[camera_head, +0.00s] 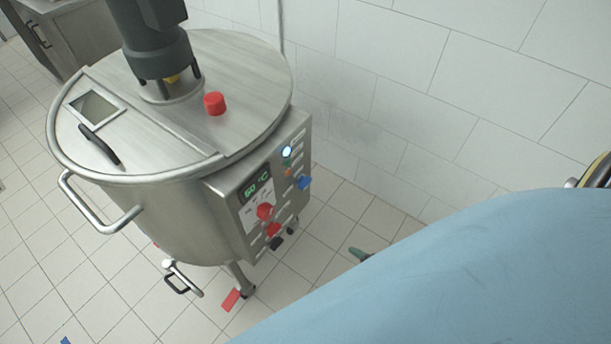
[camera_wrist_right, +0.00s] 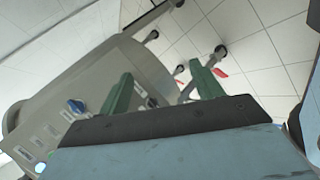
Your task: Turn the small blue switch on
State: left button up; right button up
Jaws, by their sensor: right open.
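The small blue switch (camera_head: 304,182) is on the right edge of the control panel (camera_head: 248,222) on the steel vessel. It also shows in the right wrist view as a blue knob (camera_wrist_right: 76,106), left of my fingers. My right gripper (camera_wrist_right: 163,86) has its two green fingers spread apart with nothing held between them. In the head view only a green fingertip of my right gripper (camera_head: 359,254) shows, right of and lower than the switch, apart from the panel. My blue arm hides the rest. My left gripper does not show.
The panel carries a green display (camera_head: 258,190), a red knob (camera_head: 264,211) and a lit white-blue button (camera_head: 287,152). A red cap (camera_head: 214,103) sits on the vessel lid. The tiled wall (camera_head: 400,80) is close behind. Tiled floor is free right of the vessel.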

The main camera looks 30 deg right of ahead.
jog(key=w+d+r+n+t+y+b, duration=0.25)
jog(key=w+r+n+t+b, duration=0.25)
jog(key=w+n, duration=0.35)
jog(key=n+t+y+b, duration=0.2)
jog(key=n+y+b, duration=0.35)
jog(key=n, duration=1.15)
send_near(308, 184)
jog(key=shift+h, duration=0.6)
jog(key=x, duration=0.4)
jog(key=b+x, duration=0.1)
jog(key=x, duration=0.4)
jog(key=shift+a+r, duration=0.2)
jog(key=shift+a, duration=0.05)
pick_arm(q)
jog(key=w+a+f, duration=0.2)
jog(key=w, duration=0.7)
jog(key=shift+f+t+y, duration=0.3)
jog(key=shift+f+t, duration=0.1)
pick_arm(e)
jog(key=shift+c, duration=0.4)
jog(key=c, duration=0.9)
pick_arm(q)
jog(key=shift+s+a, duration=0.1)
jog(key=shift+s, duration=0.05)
